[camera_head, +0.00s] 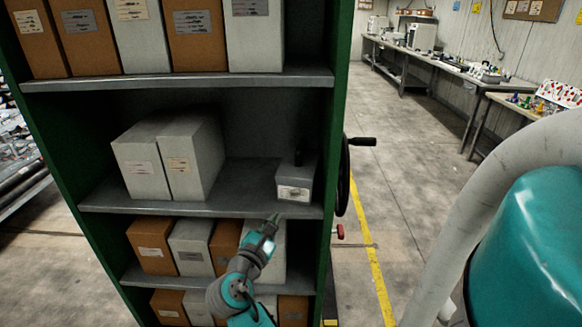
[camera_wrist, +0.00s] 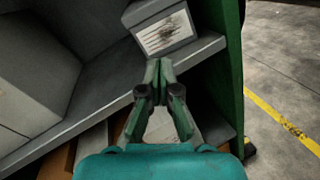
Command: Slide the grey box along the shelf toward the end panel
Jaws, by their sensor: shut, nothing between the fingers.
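The small grey box (camera_head: 295,180) with a white label and a dark object on top sits at the right end of the middle shelf (camera_head: 240,185). It is close to the green end panel (camera_head: 332,120); whether they touch is hard to tell. In the wrist view the grey box (camera_wrist: 163,28) shows its labelled front just beyond my fingertips, with its top cut off. My gripper (camera_head: 273,220) is shut and empty, in front of and slightly below the shelf edge. In the wrist view my gripper (camera_wrist: 159,65) points at the box's lower front; contact cannot be told.
Two larger grey boxes (camera_head: 170,155) stand on the left of the same shelf, with bare shelf between them and the small box. More boxes fill the shelves above and below. A black handwheel (camera_head: 345,175) is outside the end panel.

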